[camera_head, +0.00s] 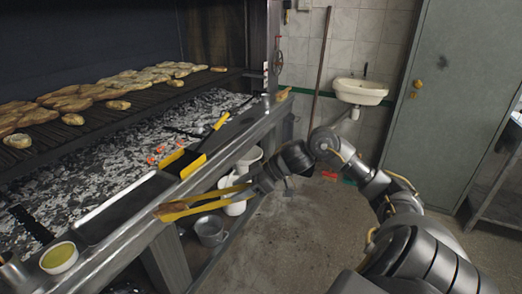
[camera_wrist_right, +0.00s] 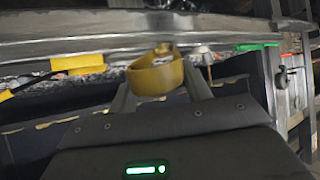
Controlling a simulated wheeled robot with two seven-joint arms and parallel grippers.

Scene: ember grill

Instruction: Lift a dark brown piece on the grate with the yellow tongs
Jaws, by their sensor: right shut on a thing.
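My right gripper (camera_head: 258,181) is shut on the yellow tongs (camera_head: 207,200), held in the air in front of the grill's metal ledge. The tongs also show between the fingers in the right wrist view (camera_wrist_right: 156,76). Their far end points left and looks brownish; I cannot tell whether a piece is between the tips. Many tan to brown pieces (camera_head: 70,103) lie on the dark grate (camera_head: 110,118) at the upper left, well away from the tongs. I cannot pick out one clearly darker piece. My left gripper is not in view.
A black and yellow tool (camera_head: 182,163) lies at the metal ledge (camera_head: 250,125). A bowl of yellow-green stuff (camera_head: 59,257) stands front left, beside a long tray (camera_head: 125,207). Grey ash and coals (camera_head: 95,160) lie below the grate. A metal pot (camera_head: 210,232) stands under the ledge.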

